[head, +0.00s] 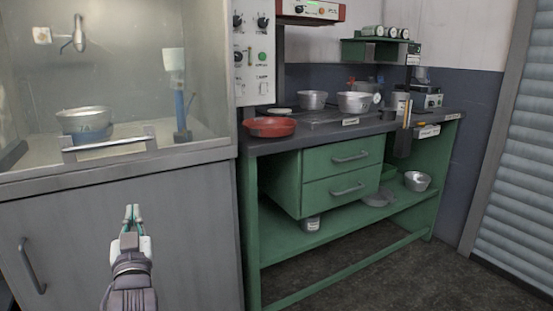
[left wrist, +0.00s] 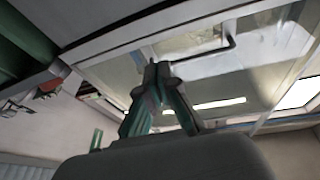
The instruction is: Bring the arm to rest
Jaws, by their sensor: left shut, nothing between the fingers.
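My left gripper (head: 132,214) stands upright in front of the grey cabinet, low at the left of the head view. Its fingertips are together, with nothing between them. In the left wrist view the gripper (left wrist: 157,72) shows its green fingers meeting at the tips, pointed up toward the glass hood. My right gripper is in neither view. A red pan (head: 269,127) rests on the left end of the dark benchtop. A metal pan (head: 84,120) stands inside the glass hood on a blue support.
The hood's handle (head: 110,147) sticks out above the grey cabinet (head: 190,220). The green bench (head: 300,245) with drawers stands right of it, with metal pots (head: 354,102) on top and a bowl (head: 417,181) on its lower shelf. The floor in front is clear.

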